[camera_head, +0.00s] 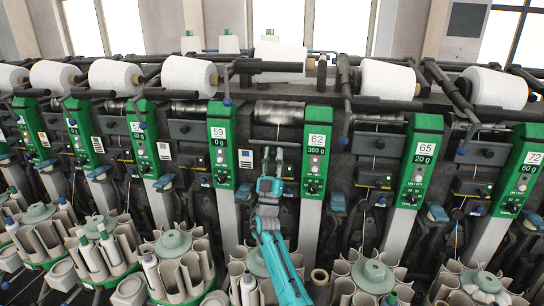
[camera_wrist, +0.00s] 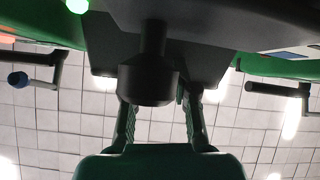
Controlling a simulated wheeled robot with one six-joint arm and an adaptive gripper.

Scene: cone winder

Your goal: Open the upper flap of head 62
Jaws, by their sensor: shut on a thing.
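The green panel of head 62 (camera_head: 316,150) stands right of centre in the head view, marked "62" and "360 g". To its left is the dark front of that head, with a dark upper flap (camera_head: 274,133). My gripper (camera_head: 268,176) is in front of this area, at the tip of my teal arm, and hides part of it. In the wrist view, my gripper (camera_wrist: 158,105) has its two fingers on either side of a black knob (camera_wrist: 152,80) joined by a stem to a dark body. It is shut on this knob. The flap looks closed.
Neighbouring panels 59 (camera_head: 221,144) and 65 (camera_head: 420,164) stand on both sides. White yarn cones (camera_head: 388,80) lie along the top. Round bobbin magazines (camera_head: 373,276) line the front below, close to my arm.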

